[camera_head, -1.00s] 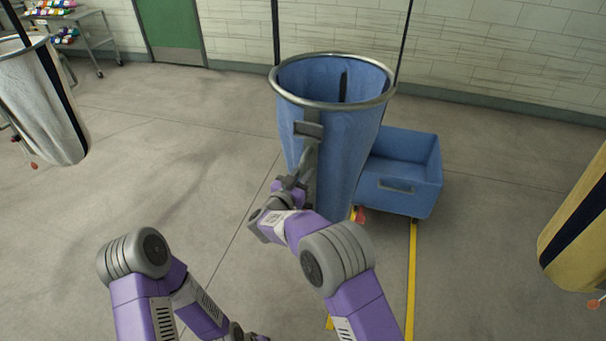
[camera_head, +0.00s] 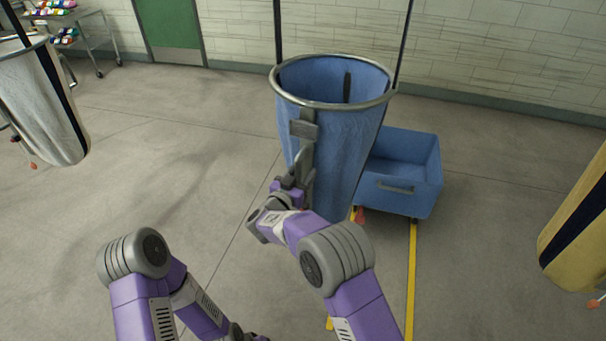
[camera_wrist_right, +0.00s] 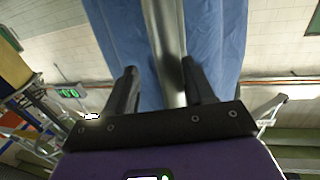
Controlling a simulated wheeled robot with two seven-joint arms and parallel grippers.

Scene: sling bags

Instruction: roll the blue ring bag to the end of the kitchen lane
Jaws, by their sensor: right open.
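The blue ring bag (camera_head: 345,150) hangs upright from dark straps, with a grey metal ring (camera_head: 330,107) around its open top. A grey bracket and upright grip bar (camera_head: 304,131) are on its near left side. My right gripper (camera_head: 300,172) is at the lower part of this bar. In the right wrist view my open right gripper (camera_wrist_right: 160,70) has the grey bar (camera_wrist_right: 168,45) between its fingers, with blue cloth (camera_wrist_right: 222,40) behind. I cannot tell whether the fingers touch the bar. My left gripper is out of view; only its arm shows.
A blue cart (camera_head: 400,195) stands just right of the bag, by a yellow floor line (camera_head: 411,260). A white bag (camera_head: 45,105) hangs at left and a yellow bag (camera_head: 585,225) at right. Open floor (camera_head: 180,130) lies to the left.

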